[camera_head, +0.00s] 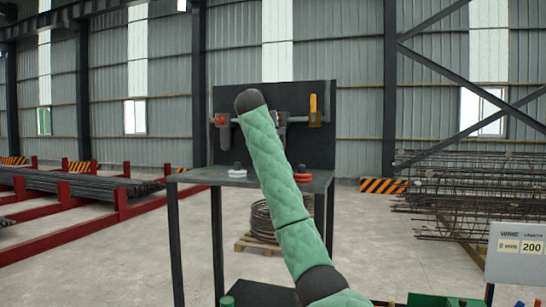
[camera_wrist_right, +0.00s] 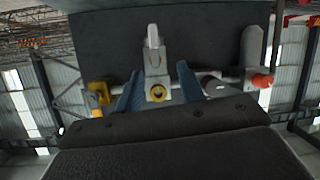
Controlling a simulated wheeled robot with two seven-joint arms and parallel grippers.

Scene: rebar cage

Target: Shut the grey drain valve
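In the right wrist view, the grey drain valve (camera_wrist_right: 155,62) has a light grey handle pointing up in the picture, across the horizontal pipe, and a brass-ringed opening facing the camera. My right gripper (camera_wrist_right: 157,88) is open, with one blue finger on each side of the valve body; whether they touch it I cannot tell. In the head view my right arm covers most of the grey valve (camera_head: 281,119) and hides the gripper. My left gripper is not in view.
A yellow-handled valve (camera_head: 313,108) and a red-ended part (camera_head: 220,119) flank the grey valve on the dark panel (camera_head: 318,150). The bench below bears a white wheel (camera_head: 237,171) and a red wheel (camera_head: 302,177). A sign (camera_head: 517,247) stands at right.

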